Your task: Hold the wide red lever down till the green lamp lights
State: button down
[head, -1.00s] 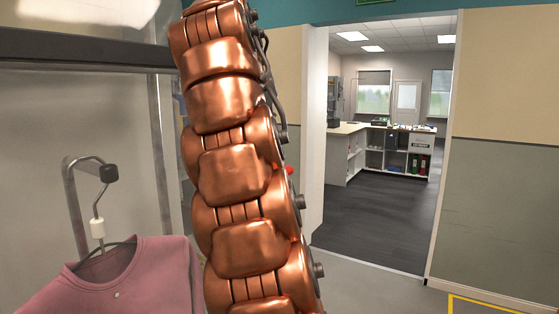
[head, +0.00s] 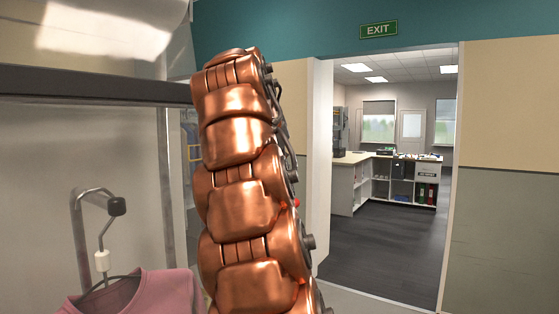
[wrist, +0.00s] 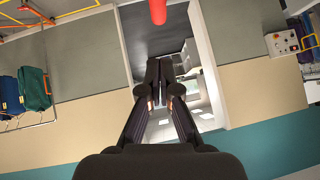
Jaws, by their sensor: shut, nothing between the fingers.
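My gripper (wrist: 158,70) is in the middle of the wrist view, its two dark fingers together with nothing between them. A thick red rounded bar (wrist: 157,10) enters at the top edge of the wrist view, apart from the fingertips. I cannot tell whether it is the wide red lever. No lit green lamp can be made out. In the head view my copper arm hides the middle, and the gripper is not visible.
The wrist view is upside down. A pink garment (head: 140,295) hangs from a hook (head: 116,207) at left. A doorway under an exit sign (head: 378,29) opens on a room with a counter (head: 385,160).

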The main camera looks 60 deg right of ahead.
jog(key=p+x, duration=0.1)
jog(key=x, duration=0.6)
jog(key=shift+d+f, duration=0.1)
jog(key=shift+f, duration=0.1)
jog(key=shift+w+f+p, duration=0.2)
jog(key=shift+f+p, duration=0.2)
jog(key=shift+f, duration=0.45)
jog(key=shift+w+f+p, duration=0.2)
jog(key=shift+f+p, duration=0.15)
jog(key=shift+f, duration=0.5)
jog(key=shift+f, duration=0.1)
